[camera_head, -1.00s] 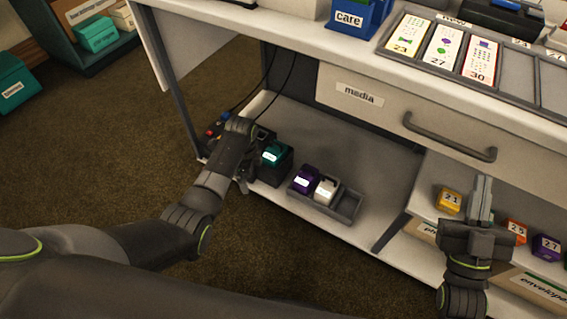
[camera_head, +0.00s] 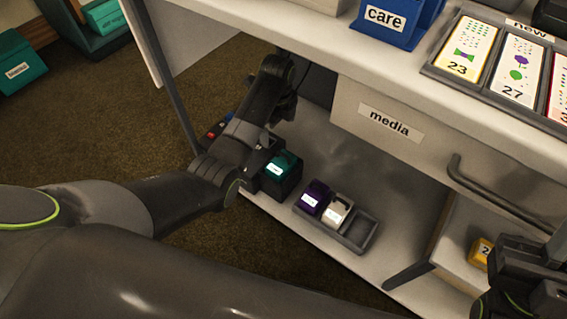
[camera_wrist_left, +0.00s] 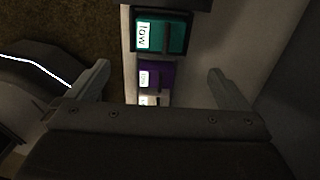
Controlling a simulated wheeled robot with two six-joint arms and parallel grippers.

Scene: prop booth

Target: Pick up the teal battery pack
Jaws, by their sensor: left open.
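The teal battery pack (camera_head: 283,162) sits in a dark block-like holder (camera_head: 281,188) on the low shelf under the counter. It also shows at the top of the left wrist view (camera_wrist_left: 174,34), with a white "low" label. My left gripper (camera_head: 290,103) is above the shelf, behind and over the teal pack in the head view. In the left wrist view its two fingers (camera_wrist_left: 158,73) are wide apart with nothing held, and the teal pack lies beyond them. My right gripper (camera_head: 530,262) is at the lower right, partly cut off; its fingers are unclear.
A grey tray (camera_head: 368,232) beside the teal pack holds a purple pack (camera_head: 315,197) and a white pack (camera_head: 337,212), with an empty slot. The "media" drawer (camera_head: 385,135) and counter (camera_head: 300,30) overhang the shelf. A table leg (camera_head: 172,85) stands left.

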